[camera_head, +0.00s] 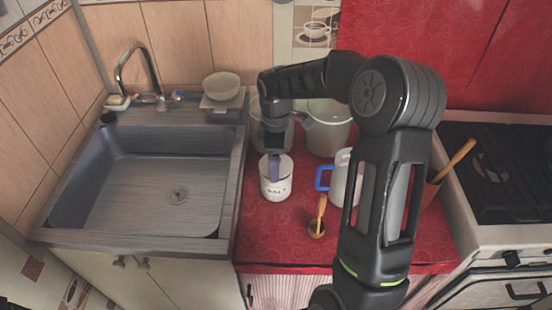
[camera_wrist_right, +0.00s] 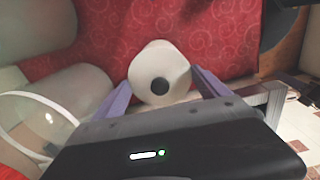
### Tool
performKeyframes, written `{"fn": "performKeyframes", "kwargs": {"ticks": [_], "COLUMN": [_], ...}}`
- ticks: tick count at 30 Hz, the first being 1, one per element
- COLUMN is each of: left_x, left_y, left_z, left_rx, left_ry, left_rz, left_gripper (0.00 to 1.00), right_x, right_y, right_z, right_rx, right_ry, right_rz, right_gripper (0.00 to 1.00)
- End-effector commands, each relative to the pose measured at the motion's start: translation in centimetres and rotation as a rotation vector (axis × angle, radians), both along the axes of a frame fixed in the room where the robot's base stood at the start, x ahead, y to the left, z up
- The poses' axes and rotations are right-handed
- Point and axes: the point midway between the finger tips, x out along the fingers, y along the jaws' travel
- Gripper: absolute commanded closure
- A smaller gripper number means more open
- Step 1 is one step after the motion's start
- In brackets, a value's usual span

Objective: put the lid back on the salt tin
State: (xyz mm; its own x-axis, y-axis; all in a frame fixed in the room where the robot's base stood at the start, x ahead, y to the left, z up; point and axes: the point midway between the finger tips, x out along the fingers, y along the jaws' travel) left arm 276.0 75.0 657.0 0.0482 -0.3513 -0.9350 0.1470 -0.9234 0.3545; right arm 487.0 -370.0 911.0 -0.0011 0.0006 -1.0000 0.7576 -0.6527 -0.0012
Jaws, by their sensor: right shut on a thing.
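The white salt tin (camera_head: 276,187), with dark lettering on its side, stands upright near the left edge of the red counter. My right gripper (camera_head: 274,167) points down at the tin's top and partly hides it. In the right wrist view, a pale round lid (camera_wrist_right: 172,72) with a dark knob lies between the two purple fingers of the gripper (camera_wrist_right: 160,86), which is shut on it. The lid is over or at the tin's mouth; I cannot tell whether it is seated. My left gripper is not in view.
Right of the tin are a white jug with a blue handle (camera_head: 322,178) and a wooden-handled scoop (camera_head: 317,226). Pale pots (camera_head: 328,135) stand behind. The sink (camera_head: 150,185) is left, the stove (camera_head: 495,190) right. The counter's front left is clear.

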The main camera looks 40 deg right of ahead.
Motion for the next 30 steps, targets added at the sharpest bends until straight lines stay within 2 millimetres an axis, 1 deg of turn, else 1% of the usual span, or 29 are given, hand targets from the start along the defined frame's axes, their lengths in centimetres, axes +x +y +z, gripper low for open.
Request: {"fn": "performKeyframes", "kwargs": {"ticks": [24, 25, 30], "left_x": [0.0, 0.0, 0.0], "left_y": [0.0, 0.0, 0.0], "left_z": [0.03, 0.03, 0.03], "left_rx": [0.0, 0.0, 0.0], "left_ry": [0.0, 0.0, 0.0], "left_rz": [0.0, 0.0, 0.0], "left_gripper": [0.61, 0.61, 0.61], "right_x": [0.01, 0.01, 0.01], "right_y": [0.01, 0.01, 0.0], "right_z": [-0.06, -0.06, -0.06], "right_rx": [0.0, 0.0, 0.0], "right_ry": [0.0, 0.0, 0.0], "right_rz": [0.0, 0.0, 0.0], "right_gripper": [0.54, 0.13, 0.0]}}
